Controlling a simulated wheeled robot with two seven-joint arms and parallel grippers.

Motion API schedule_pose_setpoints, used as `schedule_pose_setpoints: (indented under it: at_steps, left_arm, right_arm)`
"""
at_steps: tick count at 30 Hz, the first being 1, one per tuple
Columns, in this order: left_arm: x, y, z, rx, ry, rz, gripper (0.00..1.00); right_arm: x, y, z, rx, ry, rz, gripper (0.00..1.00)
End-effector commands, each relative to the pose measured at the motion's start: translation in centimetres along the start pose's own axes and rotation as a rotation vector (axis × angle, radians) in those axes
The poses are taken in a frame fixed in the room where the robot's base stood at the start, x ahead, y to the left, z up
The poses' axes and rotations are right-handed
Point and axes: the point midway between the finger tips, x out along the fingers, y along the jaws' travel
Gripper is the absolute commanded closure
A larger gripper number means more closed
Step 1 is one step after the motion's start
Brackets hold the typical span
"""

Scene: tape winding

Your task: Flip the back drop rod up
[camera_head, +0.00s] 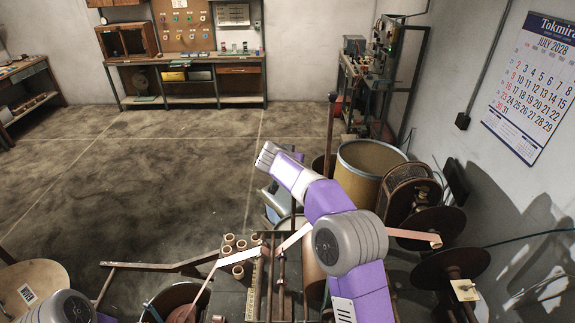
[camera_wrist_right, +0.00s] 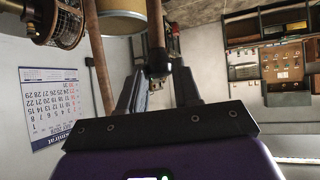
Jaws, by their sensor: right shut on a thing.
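My right gripper (camera_wrist_right: 157,82) shows in the right wrist view, which is upside down. Its fingers are on either side of a brown rod (camera_wrist_right: 155,28) with a dark end, and are shut on it. A second thin brown rod (camera_wrist_right: 99,70) stands beside the gripper. In the head view my right arm reaches up and left, and its fingers cannot be made out. A brown upright rod (camera_head: 330,130) with a dark knob stands behind the forearm. I cannot tell which of the two wrist-view rods it is. My left gripper is out of view.
A yellow-brown drum (camera_head: 365,165) stands behind my right arm. Dark reels (camera_head: 432,228) are on the right. Pale tape (camera_head: 293,238) crosses the machine. The floor (camera_head: 130,170) to the left is clear. A wall calendar (camera_head: 535,80) hangs at the right.

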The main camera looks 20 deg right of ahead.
Motion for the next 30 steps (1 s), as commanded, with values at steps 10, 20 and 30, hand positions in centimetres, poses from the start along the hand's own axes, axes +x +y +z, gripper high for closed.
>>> schedule_pose_setpoints:
  at_steps: [10, 20, 30]
  left_arm:
    - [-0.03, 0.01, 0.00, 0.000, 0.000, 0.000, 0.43]
    - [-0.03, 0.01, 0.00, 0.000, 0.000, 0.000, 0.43]
    - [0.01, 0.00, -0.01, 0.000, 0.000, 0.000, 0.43]
  right_arm:
    - [0.13, 0.30, -0.79, 0.000, -0.003, 0.004, 1.00]
    - [0.11, 0.30, -0.79, 0.001, -0.003, 0.004, 0.51]
    - [0.11, 0.23, -0.50, -0.001, -0.008, 0.004, 0.43]
